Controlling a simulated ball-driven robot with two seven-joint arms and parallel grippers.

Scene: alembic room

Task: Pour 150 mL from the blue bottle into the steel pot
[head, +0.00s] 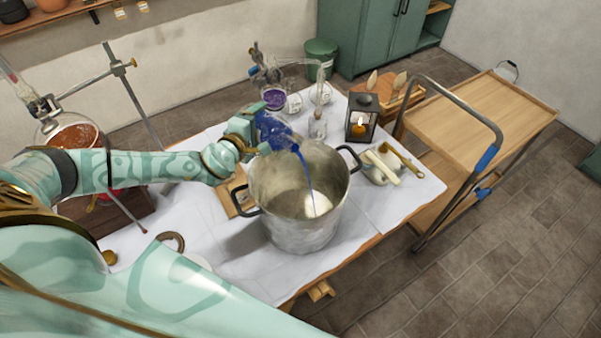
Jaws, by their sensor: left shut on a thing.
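The steel pot (300,224) stands upright on the white-covered table, with a black handle on each side. My left gripper (262,138) is shut on the blue bottle (277,130), above the pot's far left rim. The bottle is tilted with its mouth to the right and down. A thin blue stream (307,177) falls from its mouth into the pot. A pale patch shows at the pot's bottom where the stream lands; the liquid level in the pot is hard to tell. My fingers hide part of the bottle. My right gripper is not in view.
Glassware with purple liquid (273,97) stands behind. An orange-filled flask (73,134) is at left. A wooden cart (490,115) stands right of the table (222,236).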

